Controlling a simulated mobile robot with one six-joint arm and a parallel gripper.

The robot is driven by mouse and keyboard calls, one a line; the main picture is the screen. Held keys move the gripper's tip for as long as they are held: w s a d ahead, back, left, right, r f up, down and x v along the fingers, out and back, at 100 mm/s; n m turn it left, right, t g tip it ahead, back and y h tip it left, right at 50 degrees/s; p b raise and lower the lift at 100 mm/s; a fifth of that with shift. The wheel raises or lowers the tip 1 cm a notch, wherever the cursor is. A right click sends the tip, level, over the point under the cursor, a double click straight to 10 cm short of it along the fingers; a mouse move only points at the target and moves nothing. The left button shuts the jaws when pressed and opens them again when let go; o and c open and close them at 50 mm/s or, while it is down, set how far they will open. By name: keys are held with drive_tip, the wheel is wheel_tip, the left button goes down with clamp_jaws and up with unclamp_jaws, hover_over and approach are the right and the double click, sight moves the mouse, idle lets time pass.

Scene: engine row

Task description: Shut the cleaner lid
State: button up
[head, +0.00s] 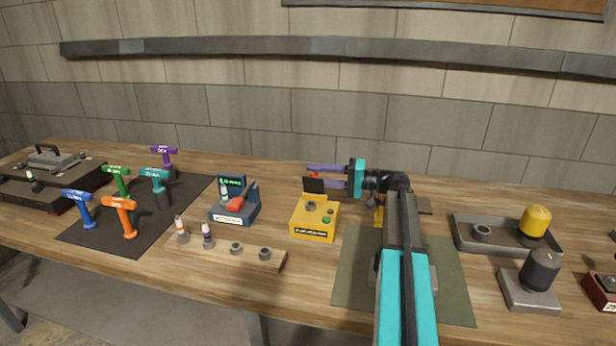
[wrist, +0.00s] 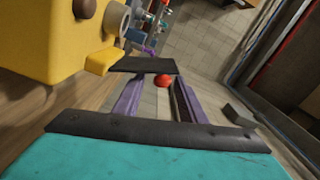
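A yellow box (head: 314,223) stands on the bench in the middle, with small round parts and a green spot on it. I take it for the cleaner, but its label is too small to read. Its black lid (head: 313,186) stands up, open. A red knob (head: 314,175) shows at the lid's top; it also shows in the wrist view (wrist: 162,81). My gripper (head: 310,174) reaches in from the right at lid height. Its two purple fingers are apart, with the knob between them near the tips. I see gaps beside the knob. The yellow box (wrist: 45,40) is at left in the wrist view.
A blue device (head: 235,210) with a red part stands left of the yellow box. A wooden strip (head: 215,252) with vials lies in front. A green mat (head: 352,275) lies under my arm. A grey tray (head: 480,247) with a yellow-topped part is at right.

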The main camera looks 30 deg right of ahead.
drive_tip(key=b+v, duration=0.1)
drive_tip(key=v, duration=0.8)
drive_tip(key=shift+s+d+b, duration=0.15)
drive_tip(key=shift+b, duration=0.15)
